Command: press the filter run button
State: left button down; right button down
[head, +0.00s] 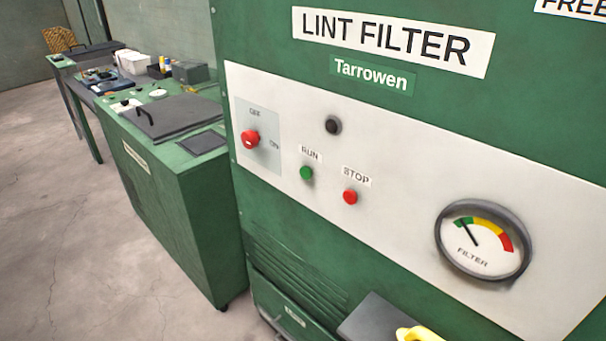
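The green lint filter cabinet (400,130) fills the right of the head view, with a pale control panel (400,190). The green run button (306,174) sits on the panel under a "RUN" label. The red stop button (350,197) is to its right and slightly lower. A red rotary switch (250,139), marked OFF and ON, is at the panel's left; its pointer is too small to read surely. A dark round lamp or knob (333,125) is above the run button. Neither of my grippers shows in the view.
A round filter gauge (483,240) has its needle at the green part. A dark ledge (375,318) with a yellow object (418,334) juts out below the panel. A green cart (185,215) and cluttered benches stand at left; grey floor (50,220) is open there.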

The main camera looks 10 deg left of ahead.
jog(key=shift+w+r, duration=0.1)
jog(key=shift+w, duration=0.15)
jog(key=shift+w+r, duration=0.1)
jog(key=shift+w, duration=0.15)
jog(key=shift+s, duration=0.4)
